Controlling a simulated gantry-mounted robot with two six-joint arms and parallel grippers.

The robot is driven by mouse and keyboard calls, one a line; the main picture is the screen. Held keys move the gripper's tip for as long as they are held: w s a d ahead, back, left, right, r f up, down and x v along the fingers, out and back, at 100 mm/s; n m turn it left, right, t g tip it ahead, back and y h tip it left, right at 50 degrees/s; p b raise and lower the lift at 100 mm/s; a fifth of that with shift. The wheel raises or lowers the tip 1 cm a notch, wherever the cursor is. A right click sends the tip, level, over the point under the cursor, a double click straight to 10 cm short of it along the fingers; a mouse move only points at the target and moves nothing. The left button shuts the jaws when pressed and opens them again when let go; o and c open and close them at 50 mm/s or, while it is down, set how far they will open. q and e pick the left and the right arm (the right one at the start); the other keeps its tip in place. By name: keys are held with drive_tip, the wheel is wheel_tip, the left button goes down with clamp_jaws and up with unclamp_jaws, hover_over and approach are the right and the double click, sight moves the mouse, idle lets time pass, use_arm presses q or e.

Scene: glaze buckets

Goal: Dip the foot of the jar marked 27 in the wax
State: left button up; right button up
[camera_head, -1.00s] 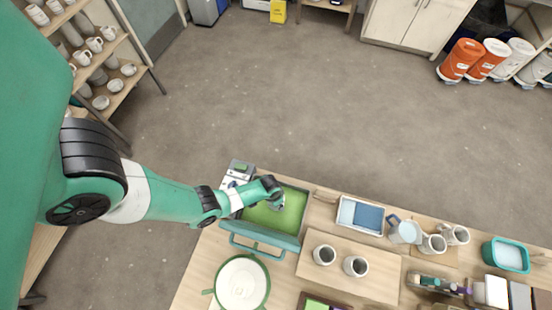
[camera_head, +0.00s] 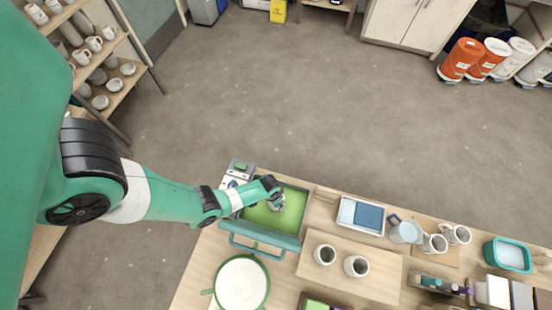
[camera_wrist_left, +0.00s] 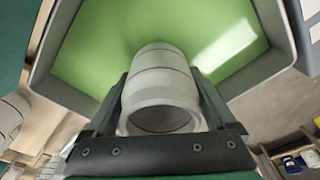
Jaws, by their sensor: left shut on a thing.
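My left gripper (camera_wrist_left: 160,105) is shut on a pale grey jar (camera_wrist_left: 160,85) with thin dark bands, its open mouth towards the wrist camera and its far end towards the green wax. No number shows on it. In the head view, my left gripper (camera_head: 277,204) is over the wax pan (camera_head: 265,236), a grey-green tray with a handle at its front. The green wax (camera_head: 260,215) fills the pan's floor. I cannot tell whether the jar's foot touches the wax. My right gripper is not in view.
Two grey jars (camera_head: 324,255) (camera_head: 355,266) stand on a wooden board right of the pan. A round white-topped pot (camera_head: 241,284) is in front of it. A tray with a blue sponge (camera_head: 369,217), a pitcher (camera_head: 403,231) and mugs (camera_head: 434,244) stand farther right.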

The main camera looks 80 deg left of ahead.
use_arm(q)
drive_tip(key=shift+r, duration=0.1)
idle(0.3)
drive_tip(key=shift+r+p, duration=1.05)
drive_tip(key=shift+p, duration=0.05)
idle(0.8)
